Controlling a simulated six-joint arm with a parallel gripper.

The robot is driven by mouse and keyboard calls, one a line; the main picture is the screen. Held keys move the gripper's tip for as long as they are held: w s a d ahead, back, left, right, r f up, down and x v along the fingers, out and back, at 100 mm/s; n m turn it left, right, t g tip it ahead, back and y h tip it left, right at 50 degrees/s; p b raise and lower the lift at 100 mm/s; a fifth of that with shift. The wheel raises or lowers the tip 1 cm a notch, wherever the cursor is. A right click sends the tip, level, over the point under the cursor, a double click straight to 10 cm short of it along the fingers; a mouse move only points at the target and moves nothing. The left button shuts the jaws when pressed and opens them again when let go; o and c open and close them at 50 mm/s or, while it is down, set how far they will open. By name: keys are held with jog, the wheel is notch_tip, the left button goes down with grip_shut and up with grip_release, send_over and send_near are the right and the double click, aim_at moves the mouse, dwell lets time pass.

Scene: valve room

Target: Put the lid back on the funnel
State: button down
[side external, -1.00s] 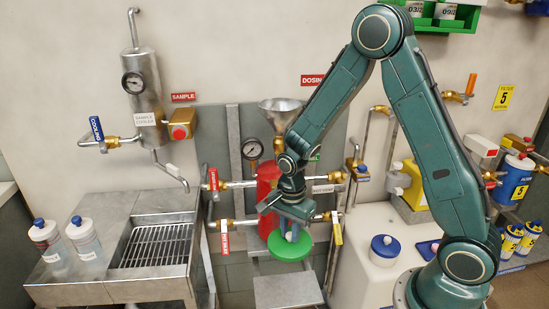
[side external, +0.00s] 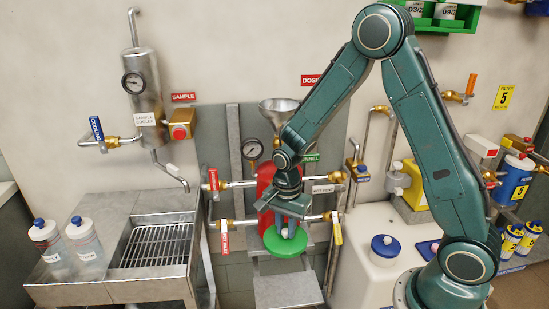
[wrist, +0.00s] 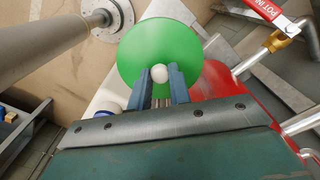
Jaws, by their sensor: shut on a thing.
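The lid is a green disc (side external: 285,246) with a pale round knob. My gripper (side external: 287,229) is shut on the knob and holds the lid below it, in front of the red vessel. In the wrist view the green lid (wrist: 140,50) shows beyond the blue fingers (wrist: 160,76), with the white knob (wrist: 159,73) between them. The metal funnel (side external: 279,107) stands above the red vessel (side external: 265,190), higher than the lid and behind my arm. Its wide mouth is partly visible and shows no lid on it.
A pressure gauge (side external: 253,149) and pipes with valve handles (side external: 225,238) surround the vessel. A steel sink (side external: 150,245) with two bottles (side external: 84,238) stands at left. A white tank (side external: 375,265) with a blue-rimmed cap is at right. A grey step (side external: 287,290) lies below.

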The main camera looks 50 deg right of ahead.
jog(key=w+r+n, duration=0.1)
jog(key=w+n, duration=0.1)
jog(key=w+a+r+n, duration=0.1)
jog(key=w+r+n, duration=0.1)
jog(key=n, duration=0.1)
jog(key=shift+a, duration=0.1)
jog(key=w+a+r+n, duration=0.3)
jog(key=w+r+n, duration=0.5)
jog(key=r+n, duration=0.2)
jog(key=w+d+r+m, duration=0.2)
jog(key=r+m, duration=0.2)
jog(key=r, duration=0.4)
jog(key=w+d+r+m, duration=0.1)
jog(key=d+r+m, duration=0.15)
jog(key=r, duration=0.55)
jog(key=s+d+r+m, duration=0.3)
jog(key=d+r+m, duration=0.6)
jog(key=d, duration=0.3)
jog(key=shift+s+d+r+m, duration=0.2)
jog(key=shift+d+r+m, duration=0.15)
jog(key=shift+m, duration=0.1)
jog(key=shift+f, duration=0.2)
jog(key=shift+f, duration=1.85)
